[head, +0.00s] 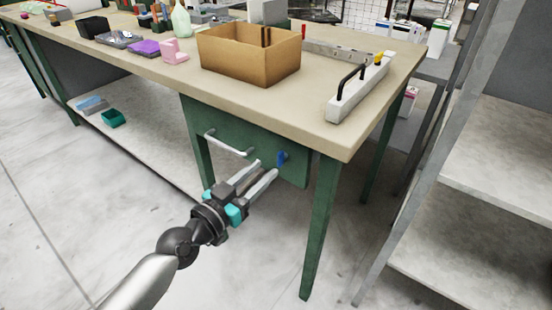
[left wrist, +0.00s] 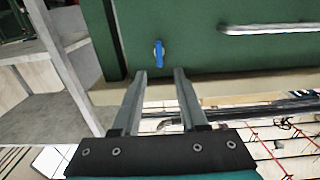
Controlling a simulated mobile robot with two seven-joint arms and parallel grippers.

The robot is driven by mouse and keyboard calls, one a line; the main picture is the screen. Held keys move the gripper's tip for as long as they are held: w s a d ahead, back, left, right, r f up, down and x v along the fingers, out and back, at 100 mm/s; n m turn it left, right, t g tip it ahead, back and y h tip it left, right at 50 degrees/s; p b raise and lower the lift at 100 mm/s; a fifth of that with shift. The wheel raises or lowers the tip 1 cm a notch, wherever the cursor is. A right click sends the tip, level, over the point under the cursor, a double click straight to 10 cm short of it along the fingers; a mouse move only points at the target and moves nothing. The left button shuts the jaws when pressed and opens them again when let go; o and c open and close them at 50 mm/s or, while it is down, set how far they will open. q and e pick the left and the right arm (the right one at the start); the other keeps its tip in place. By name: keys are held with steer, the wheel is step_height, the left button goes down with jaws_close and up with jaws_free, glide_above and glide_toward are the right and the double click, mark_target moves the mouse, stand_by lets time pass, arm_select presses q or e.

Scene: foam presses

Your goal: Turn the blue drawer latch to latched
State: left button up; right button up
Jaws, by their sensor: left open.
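The blue drawer latch (head: 282,158) sits on the green drawer front (head: 240,128), right of the drawer's pale bar handle (head: 222,144). My right gripper is in neither view.
The workbench top (head: 315,118) overhangs the drawer. On it stand a cardboard box (head: 250,53) and a white block with a black handle (head: 358,87). A green table leg (head: 320,228) is right of the drawer. Grey shelving (head: 490,200) stands farther right. Floor left of my arm is clear.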

mark_target(278, 158)
arm_select(q)
steer(key=shift+b+x, duration=0.35)
steer(key=shift+x, duration=2.6)
steer(key=shift+c, duration=0.4)
jaws_close()
